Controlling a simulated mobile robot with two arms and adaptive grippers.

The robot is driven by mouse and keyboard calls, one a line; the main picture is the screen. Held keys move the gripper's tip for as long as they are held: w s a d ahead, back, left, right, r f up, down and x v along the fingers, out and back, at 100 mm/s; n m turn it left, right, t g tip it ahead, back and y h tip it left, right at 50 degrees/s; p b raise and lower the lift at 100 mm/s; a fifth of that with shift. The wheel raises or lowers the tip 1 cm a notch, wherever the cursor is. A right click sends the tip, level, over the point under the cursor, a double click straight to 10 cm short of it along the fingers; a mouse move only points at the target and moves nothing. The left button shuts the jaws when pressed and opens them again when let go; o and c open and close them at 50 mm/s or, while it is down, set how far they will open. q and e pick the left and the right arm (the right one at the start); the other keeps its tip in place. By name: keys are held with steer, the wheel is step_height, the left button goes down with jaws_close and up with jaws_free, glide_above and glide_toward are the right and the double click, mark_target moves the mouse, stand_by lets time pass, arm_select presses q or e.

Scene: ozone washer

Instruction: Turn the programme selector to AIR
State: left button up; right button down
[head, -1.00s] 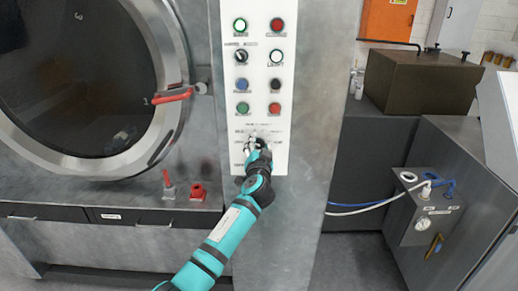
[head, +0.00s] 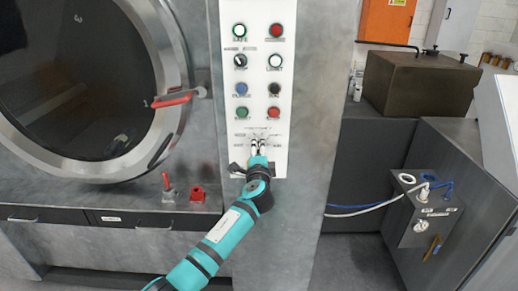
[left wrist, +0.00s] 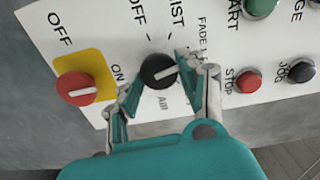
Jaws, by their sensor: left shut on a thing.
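The programme selector (left wrist: 154,64) is a round black knob with a white pointer line, in the middle of the left wrist view. Its line points right and slightly up in that view, towards the side of the FADE label. The AIR label (left wrist: 162,103) is printed just below the knob, between my fingers. My left gripper (left wrist: 162,76) has one finger on each side of the knob and is shut on it. In the head view my left gripper (head: 258,147) is at the lower part of the white panel (head: 259,57) and hides the knob. My right gripper is not in view.
In the left wrist view, a red switch on a yellow plate (left wrist: 92,65) sits left of the knob. A red STOP button (left wrist: 248,80) and a black button (left wrist: 301,71) are to the right. The round door (head: 70,80) with a red handle (head: 172,99) stands left of the panel.

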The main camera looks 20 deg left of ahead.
arm_select(q)
steer(key=m+p, duration=0.3)
steer(key=m, duration=0.4)
steer(key=m+p, duration=0.3)
steer(key=m, duration=0.3)
steer(key=shift+a+f+m, duration=0.1)
steer(key=shift+f+m, duration=0.1)
steer(key=shift+m, duration=0.2)
steer(key=m+p, duration=0.2)
steer(key=m, duration=0.2)
steer(key=shift+s+f, duration=0.1)
steer(key=m, duration=0.2)
steer(key=shift+a+f+m+p, duration=0.1)
steer(key=shift+m+p, duration=0.25)
steer(key=shift+m, duration=0.05)
steer(key=shift+f+m, duration=0.1)
steer(key=shift+m, duration=1)
